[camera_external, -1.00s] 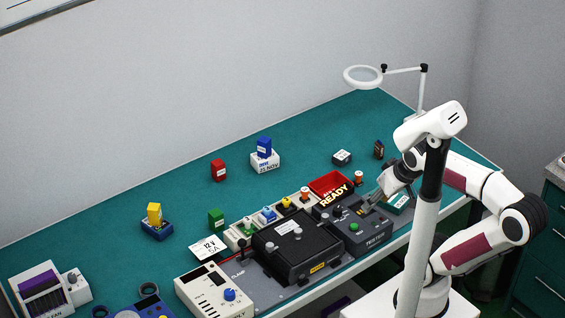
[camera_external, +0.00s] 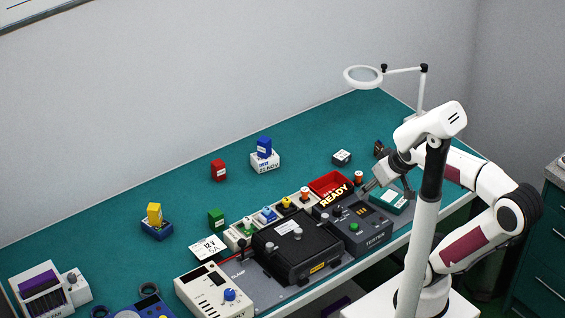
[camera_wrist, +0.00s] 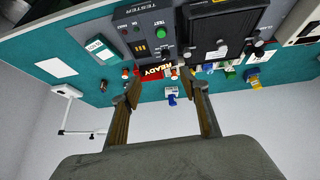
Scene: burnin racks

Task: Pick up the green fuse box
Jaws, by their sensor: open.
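The green fuse box (camera_external: 216,218) is a small upright green block on the teal bench, left of the row of coloured parts, in the external view. In the wrist view a small green block (camera_wrist: 230,74) that looks like it shows beyond the parts row, right of the fingers. My gripper (camera_external: 389,190) is over the right part of the bench by the tester, far to the right of the green fuse box. Its fingers (camera_wrist: 160,88) are spread in the wrist view with nothing held between them.
The tester (camera_external: 357,226) and a black clamp fixture (camera_external: 297,246) lie between my gripper and the green box. A red tray (camera_external: 331,183) with a READY sign is close by. Red (camera_external: 218,170), yellow (camera_external: 154,213) and blue (camera_external: 264,147) blocks stand behind and left. A magnifier lamp (camera_external: 362,77) rises at back right.

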